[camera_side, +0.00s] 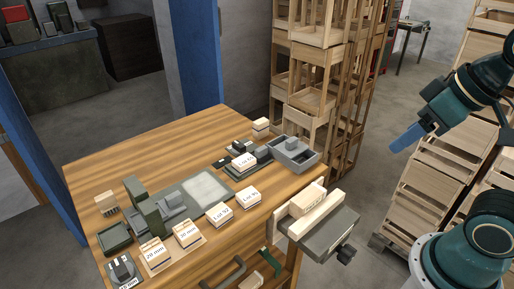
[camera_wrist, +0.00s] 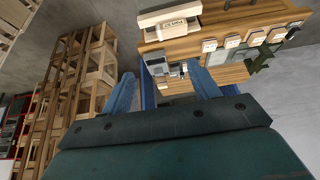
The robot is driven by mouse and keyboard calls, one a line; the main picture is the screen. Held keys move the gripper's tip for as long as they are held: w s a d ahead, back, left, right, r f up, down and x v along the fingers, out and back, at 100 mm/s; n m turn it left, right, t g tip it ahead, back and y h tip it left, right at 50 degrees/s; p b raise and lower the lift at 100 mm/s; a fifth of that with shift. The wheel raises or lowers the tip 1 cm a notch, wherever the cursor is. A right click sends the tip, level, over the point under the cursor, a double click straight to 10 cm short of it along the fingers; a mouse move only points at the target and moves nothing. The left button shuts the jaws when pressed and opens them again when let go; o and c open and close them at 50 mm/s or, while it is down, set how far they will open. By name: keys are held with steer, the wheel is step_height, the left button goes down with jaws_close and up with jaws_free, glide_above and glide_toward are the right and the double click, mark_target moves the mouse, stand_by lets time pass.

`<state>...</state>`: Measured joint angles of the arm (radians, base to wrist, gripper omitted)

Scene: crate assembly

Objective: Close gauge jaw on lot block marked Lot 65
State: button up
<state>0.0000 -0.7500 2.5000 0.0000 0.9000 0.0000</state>
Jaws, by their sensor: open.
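My gripper (camera_side: 406,138) is in the air to the right of the bench, well apart from all blocks. Its two blue fingers are spread and empty in the wrist view (camera_wrist: 163,88). A pale block (camera_side: 244,161) with a lot label that looks like "Lot 6" and an unclear last digit sits on a dark green fixture near the back right of the bench. A green gauge-like device (camera_side: 148,211) with upright plates stands at the left. Two more lot blocks (camera_side: 219,213) (camera_side: 248,197) lie at the middle front. I cannot tell for certain which block is Lot 65.
A vise (camera_side: 324,234) on the bench's right edge holds a wooden block (camera_side: 307,199). Blocks marked 30 mm (camera_side: 187,234) and 20 mm (camera_side: 155,254) lie at the front left. A grey tray (camera_side: 295,153) is at the back right. Crate stacks (camera_side: 440,190) stand right of the bench.

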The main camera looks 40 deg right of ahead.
steer(key=shift+c, duration=0.4)
steer(key=c, duration=0.4)
steer(key=shift+w+r, duration=0.25)
steer(key=shift+w, duration=0.1)
steer(key=w+r+n+g, duration=0.3)
steer(key=w+n, duration=0.6)
steer(key=w, duration=0.8)
steer(key=w+f+n+g, duration=0.1)
steer(key=w+f+n, duration=0.2)
steer(key=w, duration=0.3)
steer(key=w+a+f+n, duration=0.1)
steer(key=w+f+n, duration=0.2)
steer(key=w, duration=0.3)
steer(key=w+a+f+n+g, duration=0.1)
steer(key=w+f+n, duration=0.2)
steer(key=w+f, duration=0.2)
steer(key=shift+w+a+g, duration=0.25)
steer(key=shift+w+g, duration=0.05)
steer(key=shift+w, duration=0.4)
steer(key=shift+f, duration=0.15)
